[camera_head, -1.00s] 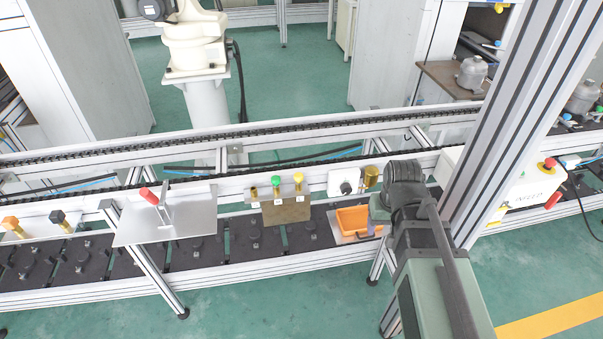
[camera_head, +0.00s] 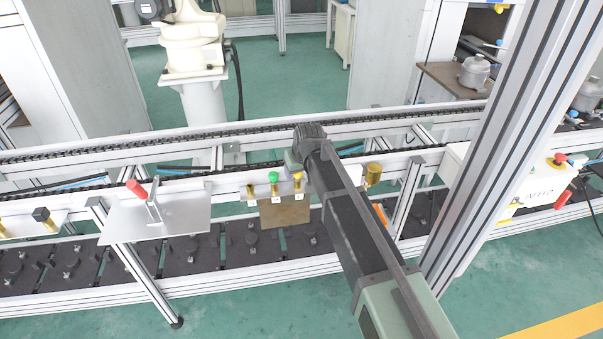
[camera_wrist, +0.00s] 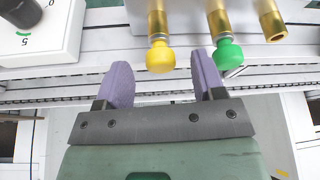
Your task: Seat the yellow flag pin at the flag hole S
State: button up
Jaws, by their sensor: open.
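The yellow flag pin (camera_head: 298,178) stands in a brass sleeve at the right end of a small rack; its round yellow head (camera_wrist: 160,57) also shows in the wrist view. My gripper (camera_wrist: 162,82) is open and empty. Its two purple fingers lie either side of the yellow head in the picture, apart from it, the right finger close to the green head. In the head view my gripper (camera_head: 292,161) is just above and behind the rack. I cannot pick out the flag hole S; the small white labels on the rack are unreadable.
A green-headed pin (camera_head: 273,177) and an empty brass sleeve (camera_head: 250,190) stand left of the yellow pin. A white box with a black knob (camera_wrist: 22,12) is nearby. A metal plate with a red-handled clamp (camera_head: 136,188) is at left.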

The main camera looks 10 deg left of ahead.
aim_at(298, 176)
jog(key=b+x, duration=0.2)
jog(key=x, duration=0.2)
jog(key=shift+w+f+b, duration=0.1)
jog(key=shift+f+b, duration=0.25)
jog(key=shift+f, duration=0.05)
jog(key=shift+r, duration=0.15)
jog(key=shift+c, duration=0.2)
grip_shut()
jog(key=shift+r+p, duration=0.15)
jog(key=shift+p, duration=0.15)
notch_tip(298, 176, up, 6)
jog(key=p, duration=0.5)
jog(key=shift+p, duration=0.4)
jog(key=shift+f, duration=0.2)
